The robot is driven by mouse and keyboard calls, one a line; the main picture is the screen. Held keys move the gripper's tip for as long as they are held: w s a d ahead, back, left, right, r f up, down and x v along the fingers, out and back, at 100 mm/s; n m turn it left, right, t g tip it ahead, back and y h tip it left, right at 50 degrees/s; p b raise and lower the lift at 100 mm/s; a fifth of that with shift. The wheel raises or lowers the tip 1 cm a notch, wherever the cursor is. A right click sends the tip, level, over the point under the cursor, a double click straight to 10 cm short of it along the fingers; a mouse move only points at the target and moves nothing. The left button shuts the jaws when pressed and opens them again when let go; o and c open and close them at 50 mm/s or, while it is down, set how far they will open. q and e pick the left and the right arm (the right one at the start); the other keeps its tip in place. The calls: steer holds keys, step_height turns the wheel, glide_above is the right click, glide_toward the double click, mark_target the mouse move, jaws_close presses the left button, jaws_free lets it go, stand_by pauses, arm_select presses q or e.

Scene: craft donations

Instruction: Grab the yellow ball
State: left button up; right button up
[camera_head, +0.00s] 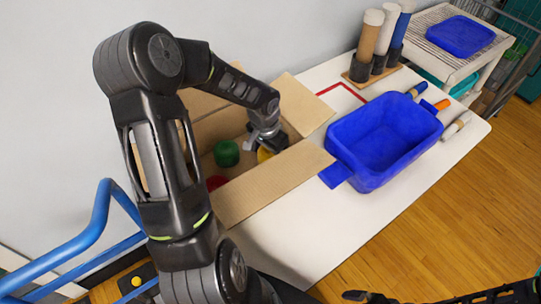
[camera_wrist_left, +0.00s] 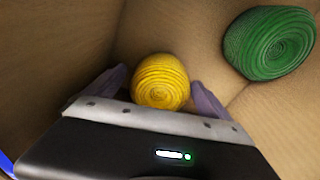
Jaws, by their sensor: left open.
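The yellow ball (camera_wrist_left: 160,82), ridged like wound yarn, lies inside the open cardboard box (camera_head: 262,186). In the head view only a small part of the yellow ball (camera_head: 264,155) shows beneath my left gripper (camera_head: 256,146). My left gripper reaches down into the box and is open. In the left wrist view its two fingers stand on either side of the yellow ball, with small gaps visible; contact cannot be told. My right arm shows dark at the bottom right edge of the head view, its jaws unclear.
A green ball (camera_head: 227,153) and a red item (camera_head: 216,183) also lie in the box. The box flaps spread outward. A blue bin (camera_head: 372,176) stands right of the box on the white table (camera_head: 290,240). Tubes in a holder (camera_head: 372,72) stand behind.

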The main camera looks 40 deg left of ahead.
arm_select(q)
steer(key=shift+c, duration=0.3)
steer(key=c, duration=1.4)
